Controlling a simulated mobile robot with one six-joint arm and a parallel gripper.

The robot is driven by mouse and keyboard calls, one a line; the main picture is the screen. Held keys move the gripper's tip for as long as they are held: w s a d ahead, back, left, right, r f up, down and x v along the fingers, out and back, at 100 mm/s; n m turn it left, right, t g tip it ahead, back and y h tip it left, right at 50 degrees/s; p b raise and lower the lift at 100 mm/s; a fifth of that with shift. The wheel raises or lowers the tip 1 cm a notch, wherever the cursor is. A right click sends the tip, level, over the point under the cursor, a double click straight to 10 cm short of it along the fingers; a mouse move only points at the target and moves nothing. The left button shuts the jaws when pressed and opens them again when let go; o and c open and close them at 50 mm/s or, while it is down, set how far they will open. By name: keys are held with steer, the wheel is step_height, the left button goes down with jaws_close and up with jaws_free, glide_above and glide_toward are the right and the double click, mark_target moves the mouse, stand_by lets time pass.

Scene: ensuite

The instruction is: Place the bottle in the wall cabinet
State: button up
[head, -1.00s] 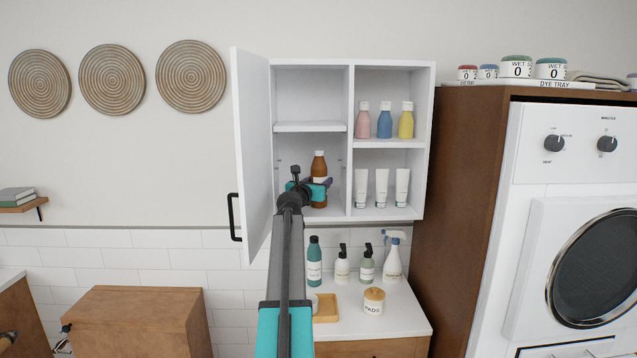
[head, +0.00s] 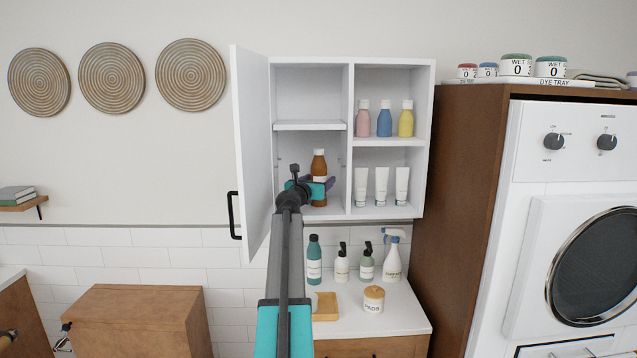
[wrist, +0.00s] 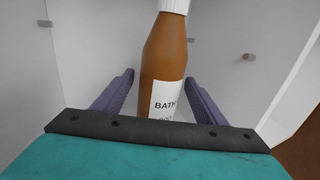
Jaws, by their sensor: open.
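A brown bottle (head: 319,167) with a white label stands upright in the lower left compartment of the white wall cabinet (head: 427,150). The cabinet's left door (head: 251,150) is swung open. In the wrist view the bottle (wrist: 166,55) stands between the two purple fingers of my gripper (wrist: 160,98), with a gap visible on each side. My gripper is open. In the head view my gripper (head: 318,187) is in front of the bottle's lower part. The bottle's base is hidden behind the gripper in the wrist view.
Pink, blue and yellow bottles (head: 384,120) stand in the upper right compartment, above white tubes (head: 381,187). The upper left compartment is empty. Several bottles, including a teal one (head: 314,260), and a jar (head: 373,299) stand on the counter below.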

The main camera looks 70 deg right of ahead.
steer(key=a+b, duration=0.2)
steer(key=a, duration=0.9)
steer(key=shift+w+a, duration=0.15)
steer(key=shift+a, duration=0.15)
stand_by(0.9)
